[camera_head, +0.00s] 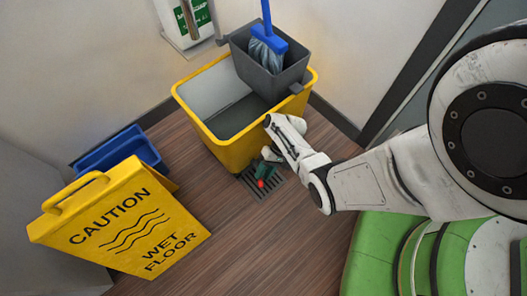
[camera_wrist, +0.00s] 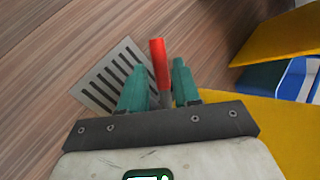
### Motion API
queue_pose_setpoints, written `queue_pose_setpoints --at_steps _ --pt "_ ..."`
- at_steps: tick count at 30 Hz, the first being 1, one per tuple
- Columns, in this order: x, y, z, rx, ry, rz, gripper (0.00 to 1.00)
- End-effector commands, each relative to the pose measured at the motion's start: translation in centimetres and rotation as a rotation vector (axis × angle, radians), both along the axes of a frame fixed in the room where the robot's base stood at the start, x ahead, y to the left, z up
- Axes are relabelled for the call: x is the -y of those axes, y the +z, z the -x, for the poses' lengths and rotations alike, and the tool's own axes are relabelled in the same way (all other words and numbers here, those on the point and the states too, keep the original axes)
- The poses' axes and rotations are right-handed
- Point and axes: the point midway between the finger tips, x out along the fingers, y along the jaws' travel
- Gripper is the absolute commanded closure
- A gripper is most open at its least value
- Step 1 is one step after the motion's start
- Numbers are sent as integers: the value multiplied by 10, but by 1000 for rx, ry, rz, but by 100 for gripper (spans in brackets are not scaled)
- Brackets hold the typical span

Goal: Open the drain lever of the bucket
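The yellow bucket (camera_head: 235,150) stands on the floor by the wall; its yellow side also shows in the wrist view (camera_wrist: 285,125). The drain lever has a red handle (camera_head: 261,183), low in front of the bucket and over the floor drain. In the wrist view the red lever (camera_wrist: 159,62) lies between the two green fingers of my gripper (camera_wrist: 156,75). The fingers stand apart, one on each side of the lever, with narrow gaps that suggest no firm grip. The lever's joint at the bucket is hidden. My gripper also shows in the head view (camera_head: 270,163).
A metal floor drain (camera_head: 250,180) lies beneath the lever. A grey wringer (camera_head: 268,78) with a blue mop (camera_head: 268,38) sits on the bucket's rim. A yellow caution sign (camera_head: 125,220) and a blue bin (camera_head: 122,152) stand at left. Floor between sign and drain is clear.

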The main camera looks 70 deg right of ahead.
Motion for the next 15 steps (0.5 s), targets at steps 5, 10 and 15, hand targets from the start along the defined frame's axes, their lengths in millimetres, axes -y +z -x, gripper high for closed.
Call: queue_pose_setpoints --at_steps 5,10,15 --pt "20 30 6 2 -4 3 68" --pt "39 54 15 1 -4 2 68" --pt "53 70 20 2 -2 1 68"
